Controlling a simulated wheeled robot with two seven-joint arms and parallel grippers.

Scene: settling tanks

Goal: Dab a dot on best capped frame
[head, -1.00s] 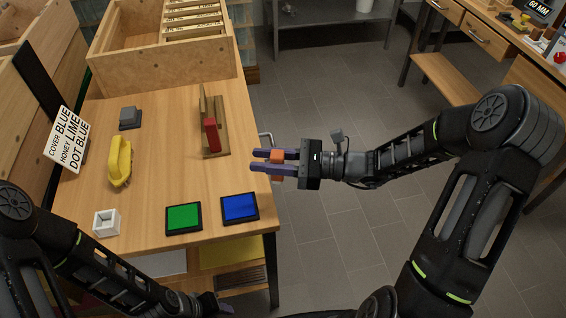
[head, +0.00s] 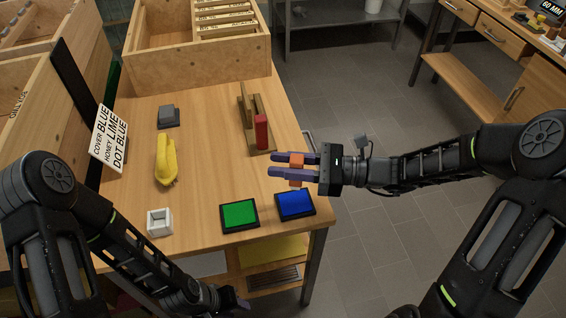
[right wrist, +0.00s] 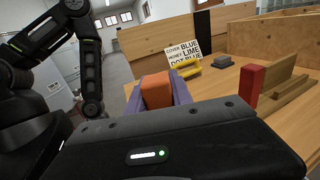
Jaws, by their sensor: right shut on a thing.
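My right gripper (head: 296,169) is shut on a small orange block (head: 296,160), above the table's right edge and close to the blue pad; the block also shows between the fingers in the right wrist view (right wrist: 156,90). The blue ink pad (head: 295,204) and green ink pad (head: 239,215) lie at the table's front right. Several wooden frames (head: 225,20) sit in the open wooden box at the back. A card (head: 108,140) reads COVER BLUE, HONEY LIME, DOT BLUE. My left gripper (head: 232,301) is low at the front, below the table edge; its fingers are too unclear to judge.
A wooden stand (head: 250,118) with a red block (head: 262,132) is right of centre. A yellow tool (head: 166,160), a grey block (head: 168,115) and a white square cup (head: 159,222) stand on the left. The table's middle is clear.

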